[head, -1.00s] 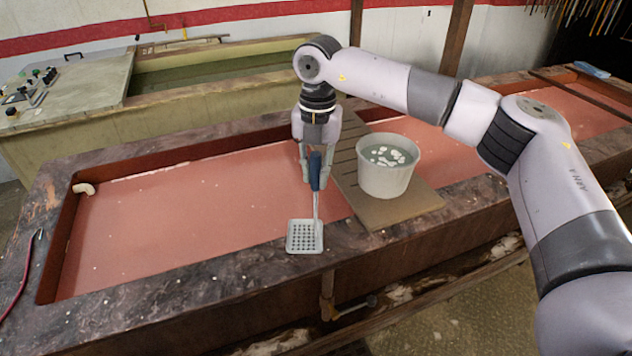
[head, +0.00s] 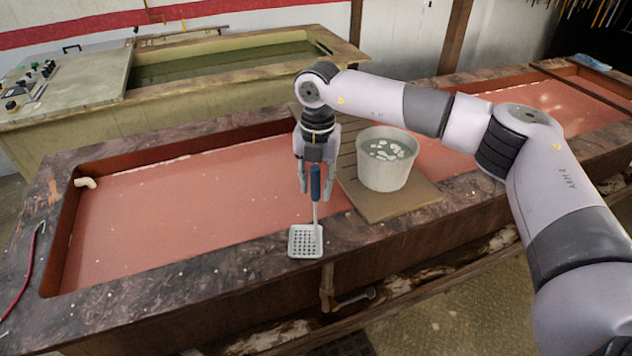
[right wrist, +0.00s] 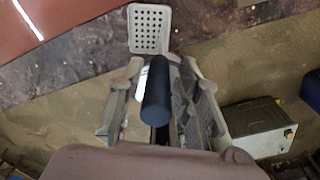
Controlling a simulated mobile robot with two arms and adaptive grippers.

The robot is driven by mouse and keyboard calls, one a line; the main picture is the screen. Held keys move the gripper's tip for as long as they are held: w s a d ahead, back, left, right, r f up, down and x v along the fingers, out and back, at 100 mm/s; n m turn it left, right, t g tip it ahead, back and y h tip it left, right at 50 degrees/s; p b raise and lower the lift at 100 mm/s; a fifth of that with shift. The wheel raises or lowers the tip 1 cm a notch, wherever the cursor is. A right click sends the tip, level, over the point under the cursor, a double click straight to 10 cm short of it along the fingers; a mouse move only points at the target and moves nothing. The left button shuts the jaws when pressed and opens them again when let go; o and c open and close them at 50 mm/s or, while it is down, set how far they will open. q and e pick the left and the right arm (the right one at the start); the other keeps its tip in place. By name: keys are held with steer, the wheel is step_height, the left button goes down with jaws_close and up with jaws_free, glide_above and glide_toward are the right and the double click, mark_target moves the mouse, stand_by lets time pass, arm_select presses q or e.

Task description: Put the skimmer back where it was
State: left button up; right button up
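The skimmer has a dark blue handle (head: 315,183), a thin metal shaft and a pale, square perforated head (head: 305,241). My right gripper (head: 316,186) points down with its fingers on both sides of the handle, shut on it. The skimmer hangs nearly upright, head down. Its head shows in front of the tank's dark front rim; its height above the rim is hard to tell. The right wrist view shows the handle end (right wrist: 157,92) between the fingers (right wrist: 158,105) and the perforated head (right wrist: 150,29) beyond. My left gripper is not in view.
A white bucket (head: 384,172) with pale pieces in water stands on a board (head: 408,205) across the tank, right of the gripper. The tank (head: 150,225) holds pinkish liquid. A red hose (head: 27,270) lies on the rim at left. A second tank (head: 210,95) stands behind.

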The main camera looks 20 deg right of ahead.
steer(key=shift+o, duration=0.4)
steer(key=shift+r, duration=0.45)
step_height(320, 180, up, 11)
steer(key=b, duration=0.4)
steer(key=shift+f, duration=0.2)
steer(key=shift+d+r, duration=0.1)
steer(key=shift+r, duration=0.35)
